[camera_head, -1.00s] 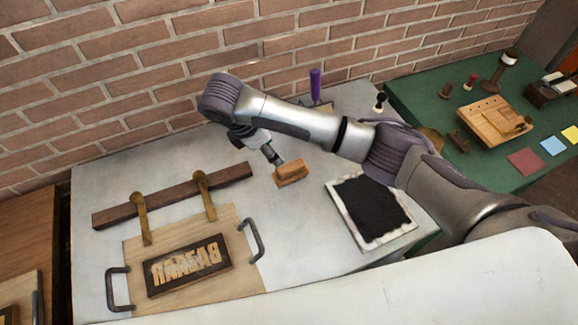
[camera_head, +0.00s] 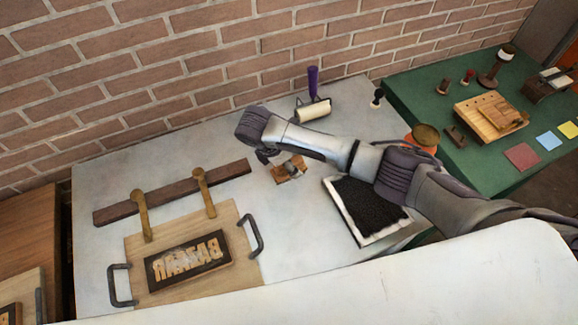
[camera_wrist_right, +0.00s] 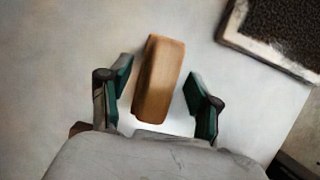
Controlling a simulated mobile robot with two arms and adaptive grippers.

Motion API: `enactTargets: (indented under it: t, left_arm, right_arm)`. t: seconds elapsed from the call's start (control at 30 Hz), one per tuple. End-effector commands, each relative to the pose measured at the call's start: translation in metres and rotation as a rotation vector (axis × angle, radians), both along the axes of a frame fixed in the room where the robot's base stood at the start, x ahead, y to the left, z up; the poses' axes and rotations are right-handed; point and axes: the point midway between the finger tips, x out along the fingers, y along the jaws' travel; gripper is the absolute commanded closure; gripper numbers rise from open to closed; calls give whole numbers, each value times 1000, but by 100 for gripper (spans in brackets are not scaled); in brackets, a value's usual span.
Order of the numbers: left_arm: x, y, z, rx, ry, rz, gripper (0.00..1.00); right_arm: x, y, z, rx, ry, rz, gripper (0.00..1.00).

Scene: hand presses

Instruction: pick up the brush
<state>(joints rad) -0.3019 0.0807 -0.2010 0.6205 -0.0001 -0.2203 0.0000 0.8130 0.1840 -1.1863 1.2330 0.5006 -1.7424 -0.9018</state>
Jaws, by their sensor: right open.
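The brush, a small wooden block (camera_head: 281,174), lies on the pale table to the right of the dark wooden bar, partly covered by my right gripper (camera_head: 291,169) in the head view. In the right wrist view the brush's tan wooden top (camera_wrist_right: 158,78) shows between the two green-padded fingers of my right gripper (camera_wrist_right: 157,80). The fingers are open, one on each side of it, with gaps visible on both sides. Whether they are down at its height is hard to tell. My left gripper is not in view.
A black inked slab (camera_head: 365,208) in a pale frame lies right of the brush, under my right arm. A roller (camera_head: 313,112) with a purple handle stands behind. A wooden board (camera_head: 190,228) with metal handles lies front left. Bare table separates them.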

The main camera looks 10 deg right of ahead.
Motion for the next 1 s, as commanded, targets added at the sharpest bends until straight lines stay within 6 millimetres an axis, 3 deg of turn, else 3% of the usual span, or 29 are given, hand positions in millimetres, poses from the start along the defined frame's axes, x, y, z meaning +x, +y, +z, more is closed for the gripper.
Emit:
enactTargets:
  t: [0.1, 0.47, 0.77, 1.0]
  left_arm:
    - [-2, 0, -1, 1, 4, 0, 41]
    - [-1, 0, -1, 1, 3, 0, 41]
    - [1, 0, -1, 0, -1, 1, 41]
    - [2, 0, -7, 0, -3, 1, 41]
  right_arm:
    - [0, 0, 0, 0, 0, 0, 39]
    - [0, 0, 0, 1, 0, 0, 99]
    - [0, 1, 1, 1, 2, 1, 100]
    - [1, 1, 21, 4, -2, 0, 100]
